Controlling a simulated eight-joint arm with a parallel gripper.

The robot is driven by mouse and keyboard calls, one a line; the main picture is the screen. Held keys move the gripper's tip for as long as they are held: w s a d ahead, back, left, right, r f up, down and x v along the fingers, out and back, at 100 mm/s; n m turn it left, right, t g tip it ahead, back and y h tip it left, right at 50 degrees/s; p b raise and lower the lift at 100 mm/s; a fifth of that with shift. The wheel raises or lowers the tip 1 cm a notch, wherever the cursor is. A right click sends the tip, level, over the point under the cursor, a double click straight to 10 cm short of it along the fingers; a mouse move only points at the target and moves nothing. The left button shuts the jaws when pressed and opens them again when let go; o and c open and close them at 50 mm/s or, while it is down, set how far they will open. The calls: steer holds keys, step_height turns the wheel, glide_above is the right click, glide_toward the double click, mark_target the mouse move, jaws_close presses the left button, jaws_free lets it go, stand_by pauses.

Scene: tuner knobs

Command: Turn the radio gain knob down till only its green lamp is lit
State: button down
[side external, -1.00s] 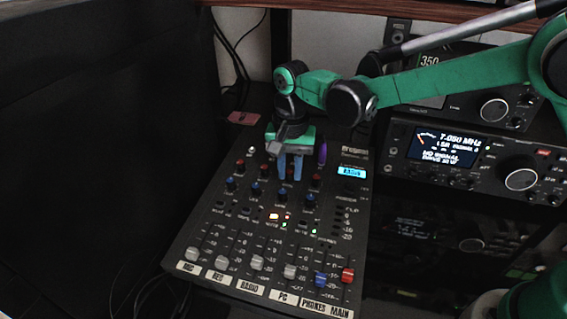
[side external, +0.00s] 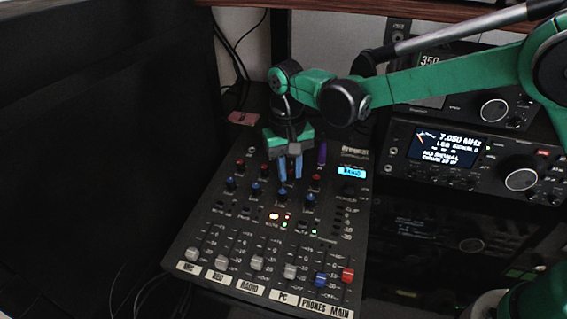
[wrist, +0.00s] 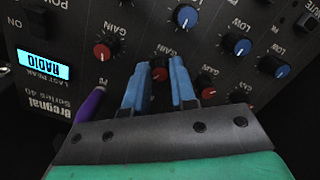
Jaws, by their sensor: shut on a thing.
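A black mixer (side external: 225,245) lies under my gripper. In the wrist view, my gripper (wrist: 160,75) has its two blue fingers on either side of a red gain knob, the radio gain knob (wrist: 159,74), and is shut on it. In the side external view my gripper (side external: 291,180) hides that knob. It stands over the third column, in line with the RADIO label (side external: 249,287). The mixer's blue display (wrist: 44,65) reads RADIO.
Another red gain knob (wrist: 102,51) and a blue knob (wrist: 186,16) are close to the fingers. A purple plug (wrist: 90,105) stands up beside my gripper. Faders line the mixer's near part. A radio set (side external: 440,150) stands at the right.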

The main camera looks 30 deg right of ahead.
steer(key=shift+n, duration=1.7)
steer(key=c, duration=0.7)
jaws_free()
steer(key=shift+w+a+r, duration=0.1)
steer(key=shift+r, duration=1.35)
steer(key=shift+a+r, duration=0.1)
steer(key=shift+r, duration=1.3)
